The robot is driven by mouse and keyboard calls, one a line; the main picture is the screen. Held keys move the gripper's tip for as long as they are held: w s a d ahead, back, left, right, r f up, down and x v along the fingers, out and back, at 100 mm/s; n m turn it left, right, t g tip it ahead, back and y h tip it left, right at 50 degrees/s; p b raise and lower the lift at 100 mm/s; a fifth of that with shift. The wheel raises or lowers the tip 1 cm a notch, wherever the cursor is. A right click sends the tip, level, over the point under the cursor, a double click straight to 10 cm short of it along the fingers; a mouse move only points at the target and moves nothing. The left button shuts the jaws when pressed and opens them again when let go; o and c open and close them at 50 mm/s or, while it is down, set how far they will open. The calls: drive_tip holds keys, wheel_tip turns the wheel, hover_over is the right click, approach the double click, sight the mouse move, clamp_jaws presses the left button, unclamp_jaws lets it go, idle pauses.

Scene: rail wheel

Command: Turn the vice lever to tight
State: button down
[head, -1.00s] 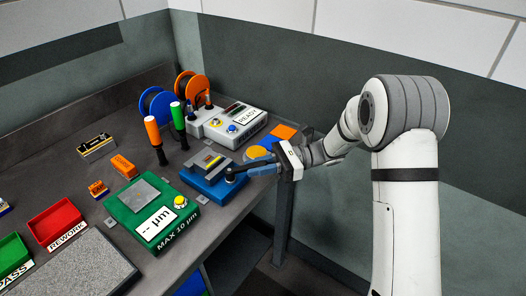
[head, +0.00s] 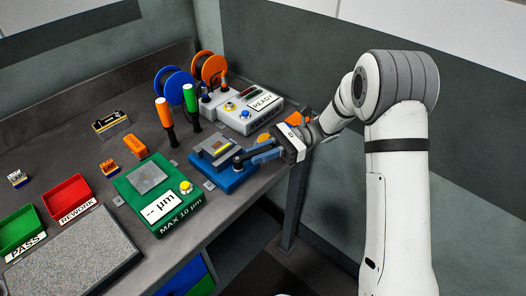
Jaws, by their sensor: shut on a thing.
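My gripper (head: 266,157) comes in from the right and is shut on the lever. The fingers cover much of the lever, so its outer end is hidden. Whether the jaws press on the piece between them cannot be told.
A green gauge box (head: 162,206) with a yellow button stands left of the vice. A grey unit (head: 246,111) marked READY stands behind it. Orange (head: 164,115) and green (head: 190,101) handled tools stand upright behind the vice. A red REWORK tray (head: 68,193) lies far left. Orange pieces lie behind my gripper.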

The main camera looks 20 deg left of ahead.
drive_tip(key=c, duration=1.3)
unclamp_jaws()
drive_tip(key=shift+w+d, duration=0.1)
drive_tip(key=shift+d, duration=0.05)
drive_tip(key=shift+w+d, duration=0.25)
drive_tip(key=v, duration=0.7)
drive_tip(key=shift+s+b, duration=0.1)
drive_tip(key=shift+b, duration=0.25)
